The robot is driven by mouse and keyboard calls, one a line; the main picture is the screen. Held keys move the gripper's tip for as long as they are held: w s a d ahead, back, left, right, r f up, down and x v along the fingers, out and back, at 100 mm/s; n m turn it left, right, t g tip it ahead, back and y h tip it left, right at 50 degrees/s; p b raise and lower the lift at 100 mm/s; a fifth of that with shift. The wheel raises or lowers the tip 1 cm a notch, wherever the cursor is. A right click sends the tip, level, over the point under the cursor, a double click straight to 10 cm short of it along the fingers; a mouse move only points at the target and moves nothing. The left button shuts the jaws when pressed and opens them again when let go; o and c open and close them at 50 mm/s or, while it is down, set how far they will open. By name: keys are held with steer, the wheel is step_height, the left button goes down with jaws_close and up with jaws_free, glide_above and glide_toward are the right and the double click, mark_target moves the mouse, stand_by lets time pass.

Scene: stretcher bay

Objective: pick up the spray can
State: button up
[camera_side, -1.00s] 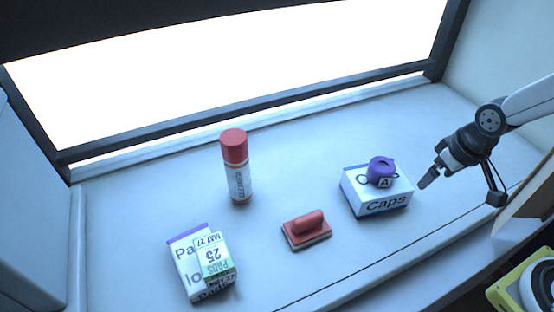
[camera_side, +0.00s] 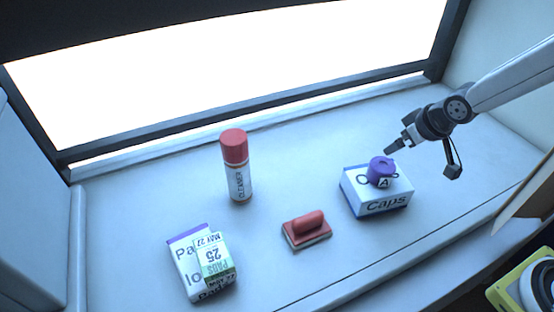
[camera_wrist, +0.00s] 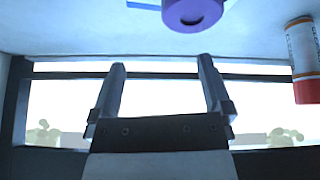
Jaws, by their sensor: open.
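The spray can (camera_side: 238,178) stands upright on the white counter, with a red cap and a white body marked with dark lettering. In the wrist view the spray can (camera_wrist: 303,60) shows at the right edge, upside down, partly cut off. My gripper (camera_side: 390,149) is at the right in the side view, above and just behind the Caps box, well to the right of the can. In the wrist view my gripper (camera_wrist: 161,68) has its two fingers apart with nothing between them.
A red-handled stamp or eraser (camera_side: 306,230) and a Pads box (camera_side: 189,277) with a label card (camera_side: 214,257) lie in front. The counter around the can is clear; a window frame (camera_side: 270,115) runs behind.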

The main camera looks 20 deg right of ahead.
steer(key=w+a+n+t+y, duration=0.3)
steer(key=w+a, duration=0.3)
steer(key=w, duration=0.3)
steer(key=w+a+n+t+y, duration=0.2)
steer(key=w+a+n+y, duration=0.15)
steer(key=w+a, duration=0.35)
steer(key=n+g+y, duration=0.9)
steer(key=y, duration=0.3)
glide_toward(236, 157)
step_height(236, 157, down, 3)
steer(key=w+a, duration=0.2)
steer(key=w, duration=0.1)
steer(key=shift+h, duration=0.25)
steer(key=shift+w+a+r, duration=0.1)
steer(key=shift+a, duration=1.1)
steer(key=shift+w+a+r, duration=0.1)
steer(key=shift+a+r, duration=0.05)
steer(key=shift+a, duration=1.1)
steer(key=shift+w+a+r, duration=0.1)
steer(key=shift+w+a, duration=0.05)
steer(key=shift+a, duration=1.05)
steer(key=shift+r, duration=0.1)
jaws_close()
